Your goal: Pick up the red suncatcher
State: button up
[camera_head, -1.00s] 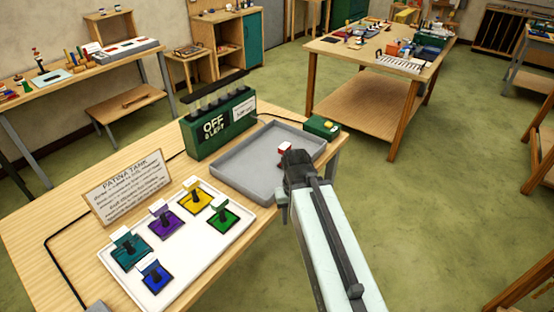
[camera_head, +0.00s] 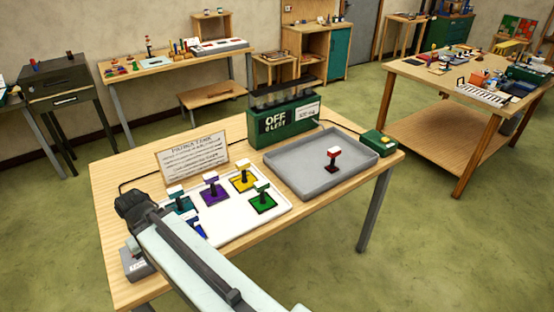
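The red suncatcher (camera_head: 332,168) stands upright in the shallow grey tray (camera_head: 288,183); it has a dark red base, a thin stem and a white-and-red top. My gripper (camera_head: 128,205) is far to its left, at the left end of the bench, beside the white tray. The gripper's fingers are dark and hard to make out, so I cannot tell if they are open or shut.
A white tray (camera_head: 262,226) holds yellow (camera_head: 243,183), purple (camera_head: 214,193), green (camera_head: 263,201), teal and blue suncatchers; my arm partly covers the blue one. A sign (camera_head: 193,156), a green OFF unit (camera_head: 283,122) and a green box (camera_head: 379,144) stand on the bench.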

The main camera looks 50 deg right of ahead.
aim_at(335, 151)
jog(key=u, duration=2.1)
jog(key=k, duration=2.35)
jog(key=z, duration=1.05)
jog(key=i, duration=1)
jog(key=u, duration=0.15)
